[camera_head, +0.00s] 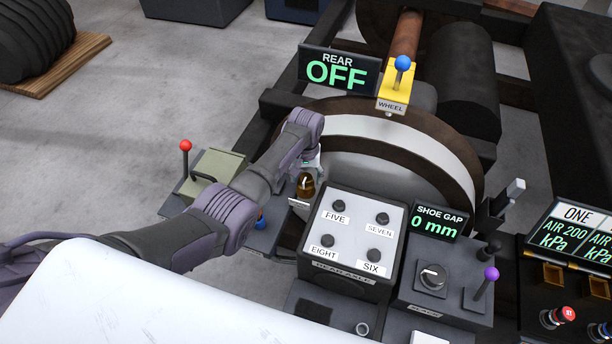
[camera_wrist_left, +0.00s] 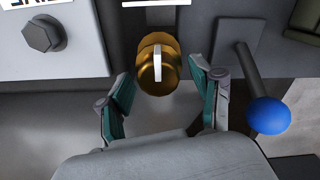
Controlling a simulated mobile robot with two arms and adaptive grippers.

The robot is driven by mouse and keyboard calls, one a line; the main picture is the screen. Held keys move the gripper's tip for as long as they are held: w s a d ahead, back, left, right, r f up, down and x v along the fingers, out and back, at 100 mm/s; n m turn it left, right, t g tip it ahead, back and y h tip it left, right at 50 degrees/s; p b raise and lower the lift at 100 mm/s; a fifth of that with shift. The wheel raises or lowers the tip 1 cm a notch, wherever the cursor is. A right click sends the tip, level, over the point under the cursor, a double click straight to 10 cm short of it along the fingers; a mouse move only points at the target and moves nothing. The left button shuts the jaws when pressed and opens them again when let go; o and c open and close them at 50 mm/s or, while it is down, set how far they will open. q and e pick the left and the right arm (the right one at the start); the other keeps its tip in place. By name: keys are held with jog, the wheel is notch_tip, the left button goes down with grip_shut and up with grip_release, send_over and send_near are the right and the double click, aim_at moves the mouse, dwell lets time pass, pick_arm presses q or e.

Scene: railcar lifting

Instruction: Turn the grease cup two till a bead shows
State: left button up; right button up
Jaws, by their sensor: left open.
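A brass grease cup (camera_head: 305,187) stands at the left of the box of bolts, low in front of the big wheel. In the left wrist view the cup (camera_wrist_left: 157,70) is brass with a white bar across its top. I cannot read a number on it, and no bead can be made out. My left gripper (camera_wrist_left: 163,92) is open, its two teal-padded fingers on either side of the cup's near part, with gaps visible. In the head view the same gripper (camera_head: 312,163) reaches the cup from above, mostly hidden by its wrist. My right gripper is not in view.
A blue-knobbed lever (camera_wrist_left: 268,115) stands close to the right finger; a hex bolt (camera_wrist_left: 42,36) is at left. In the head view are the bolt box (camera_head: 328,285), a red-knobbed lever (camera_head: 185,146), a yellow wheel lever stand (camera_head: 396,85) and the REAR OFF display (camera_head: 338,71).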

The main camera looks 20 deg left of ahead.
pick_arm(q)
jog(key=c, duration=1.1)
jog(key=shift+c, duration=0.2)
